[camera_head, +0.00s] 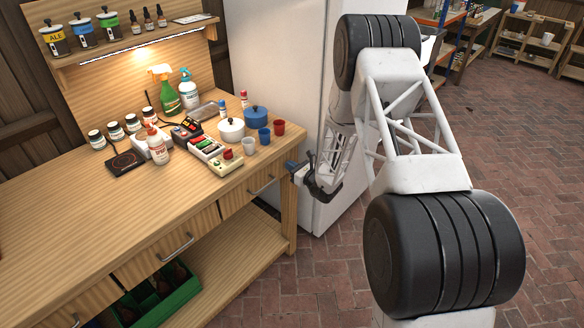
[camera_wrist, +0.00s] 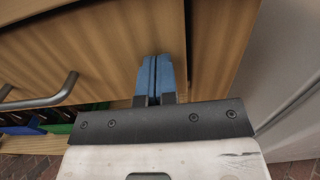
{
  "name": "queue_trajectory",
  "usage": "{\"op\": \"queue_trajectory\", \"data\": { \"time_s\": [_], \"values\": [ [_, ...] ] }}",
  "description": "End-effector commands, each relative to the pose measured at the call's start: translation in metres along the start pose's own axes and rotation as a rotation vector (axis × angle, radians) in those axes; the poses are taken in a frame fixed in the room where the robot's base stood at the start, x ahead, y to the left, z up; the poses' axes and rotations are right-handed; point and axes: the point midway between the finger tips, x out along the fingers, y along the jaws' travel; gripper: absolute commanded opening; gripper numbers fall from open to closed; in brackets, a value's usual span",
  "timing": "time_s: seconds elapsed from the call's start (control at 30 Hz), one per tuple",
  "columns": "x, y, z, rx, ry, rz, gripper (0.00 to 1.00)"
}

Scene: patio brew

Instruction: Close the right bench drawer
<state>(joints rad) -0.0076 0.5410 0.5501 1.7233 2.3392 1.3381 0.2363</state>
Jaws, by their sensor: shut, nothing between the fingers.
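The right bench drawer (camera_head: 254,196) is the wooden front with a metal handle at the right end of the workbench. In the head view it looks about flush with the bench; a small gap cannot be ruled out. In the wrist view the drawer front (camera_wrist: 110,50) fills the upper left, its handle (camera_wrist: 45,100) to the left. My gripper (camera_head: 291,165) is shut and empty, its blue fingertips together. In the wrist view the fingertips (camera_wrist: 156,70) are at the drawer front near its right edge; whether they touch is unclear.
The workbench (camera_head: 60,215) holds pots, cups, spray bottles and jars. A middle drawer (camera_head: 170,250) and a left drawer (camera_head: 75,305) are beside it. A green crate (camera_head: 165,300) stands on the lower shelf. A white fridge (camera_head: 270,60) stands behind my gripper. Brick floor (camera_head: 320,290) is clear in front.

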Motion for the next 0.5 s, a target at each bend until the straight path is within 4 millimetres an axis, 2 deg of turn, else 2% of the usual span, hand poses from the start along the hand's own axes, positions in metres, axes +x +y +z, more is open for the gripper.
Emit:
{"op": "queue_trajectory", "data": {
  "time_s": [0.03,0.23,0.5],
  "values": [
    [0.009,0.0,0.002,-0.005,-0.002,0.005,0.0],
    [0.01,0.001,0.002,-0.006,-0.001,0.007,0.0],
    [0.0,0.001,0.002,-0.006,0.0,0.006,0.0]
  ]
}}
